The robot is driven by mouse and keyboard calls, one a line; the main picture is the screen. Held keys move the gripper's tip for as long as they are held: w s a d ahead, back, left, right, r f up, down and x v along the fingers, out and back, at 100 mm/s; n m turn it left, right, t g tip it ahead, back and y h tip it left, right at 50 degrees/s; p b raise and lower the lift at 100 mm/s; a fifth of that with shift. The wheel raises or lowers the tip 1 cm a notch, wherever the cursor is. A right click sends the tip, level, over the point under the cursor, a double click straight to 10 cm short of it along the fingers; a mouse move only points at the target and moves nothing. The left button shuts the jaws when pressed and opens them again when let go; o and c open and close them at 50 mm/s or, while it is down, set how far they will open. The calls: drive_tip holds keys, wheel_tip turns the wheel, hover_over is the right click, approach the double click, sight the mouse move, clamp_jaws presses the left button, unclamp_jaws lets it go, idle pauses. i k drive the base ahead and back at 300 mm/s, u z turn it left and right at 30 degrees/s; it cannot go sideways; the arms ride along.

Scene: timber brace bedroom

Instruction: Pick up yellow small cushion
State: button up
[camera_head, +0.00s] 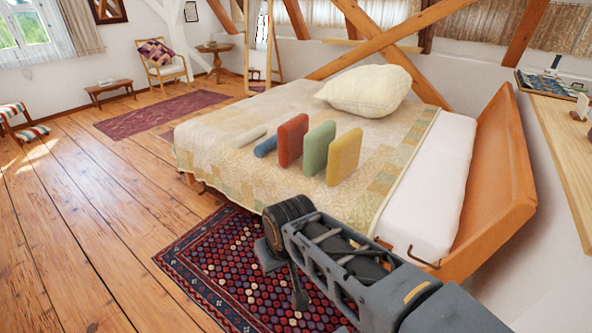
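The yellow small cushion (344,157) stands upright on the bed's patterned cover, at the right end of a row of small items. A green cushion (317,149) stands just left of it, and a red cushion (292,140) stands left of the green one. My arm reaches in from the lower right, in front of the bed and lower than the cushion in the picture. Dark parts at its far end, perhaps my gripper (299,297), show over the rug. They are apart from the cushion. The arm partly hides them, and the fingers cannot be made out.
The bed (235,155) has an orange wooden headboard (497,185) at right. A blue roll (265,146), a pale roll (249,136) and a large cream pillow (364,91) lie on it. A patterned rug (215,262) lies in front.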

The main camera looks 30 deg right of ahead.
sight(344, 152)
drive_tip(key=u, duration=0.7)
drive_tip(key=i, duration=1.65)
drive_tip(key=z, duration=1.3)
drive_tip(key=i, duration=0.95)
drive_tip(key=z, duration=1.15)
drive_tip(key=i, duration=0.2)
drive_tip(key=z, duration=0.15)
